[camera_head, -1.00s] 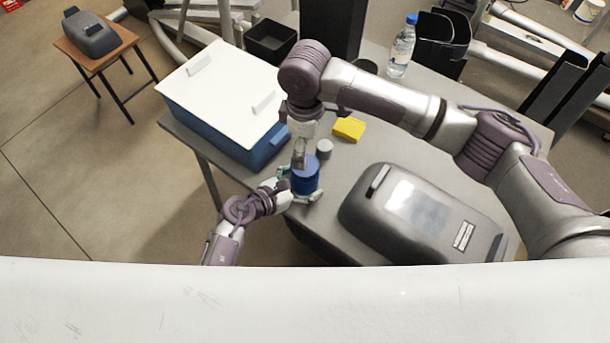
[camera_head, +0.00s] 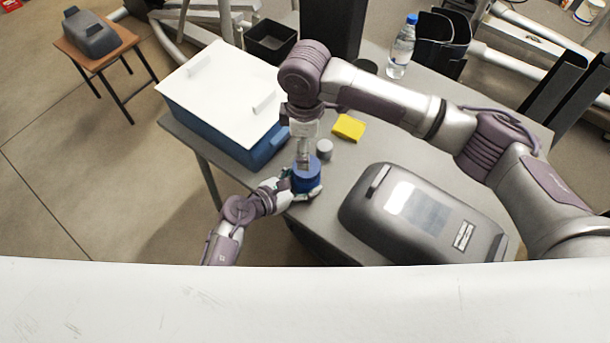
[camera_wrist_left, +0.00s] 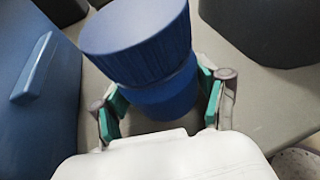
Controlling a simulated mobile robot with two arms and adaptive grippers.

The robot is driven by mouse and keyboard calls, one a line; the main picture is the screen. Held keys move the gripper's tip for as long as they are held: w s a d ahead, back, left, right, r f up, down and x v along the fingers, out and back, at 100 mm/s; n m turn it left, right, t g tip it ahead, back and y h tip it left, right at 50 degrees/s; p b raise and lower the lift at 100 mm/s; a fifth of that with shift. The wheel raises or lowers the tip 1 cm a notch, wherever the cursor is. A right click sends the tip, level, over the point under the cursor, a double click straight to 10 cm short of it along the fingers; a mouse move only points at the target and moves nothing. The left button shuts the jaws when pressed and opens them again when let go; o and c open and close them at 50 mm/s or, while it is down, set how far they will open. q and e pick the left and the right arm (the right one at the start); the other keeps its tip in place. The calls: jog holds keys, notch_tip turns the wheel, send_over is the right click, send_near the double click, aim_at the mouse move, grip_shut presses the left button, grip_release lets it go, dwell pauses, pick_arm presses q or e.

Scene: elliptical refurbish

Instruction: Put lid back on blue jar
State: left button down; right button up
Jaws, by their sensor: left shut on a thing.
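The blue jar (camera_wrist_left: 165,97) stands upright between the green-padded fingers of my left gripper (camera_wrist_left: 162,112), which is shut on its narrower body. A wide, ribbed blue lid (camera_wrist_left: 140,42) sits over the jar body in the left wrist view, looking slightly tilted there; whether it is fully seated I cannot tell. In the head view, the lid (camera_head: 307,178) hides most of the jar. My right gripper (camera_head: 303,163) points down from above, its narrow fingertips at the lid's top. Whether they are closed on it is too small to tell.
A blue bin with a white cover (camera_head: 222,85) stands left of the jar. A small grey cylinder (camera_head: 324,149) and a yellow block (camera_head: 348,127) lie behind it. A grey machine (camera_head: 420,215) fills the table's right front. A water bottle (camera_head: 402,50) stands at the back.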

aim_at(306, 176)
jog(key=n, duration=0.6)
jog(key=shift+s+d, duration=0.1)
jog(key=n, duration=0.5)
jog(key=shift+d+n, duration=0.1)
jog(key=shift+n, duration=0.3)
jog(key=shift+f, duration=0.1)
jog(key=shift+f, duration=3.9)
jog(key=shift+c, duration=0.3)
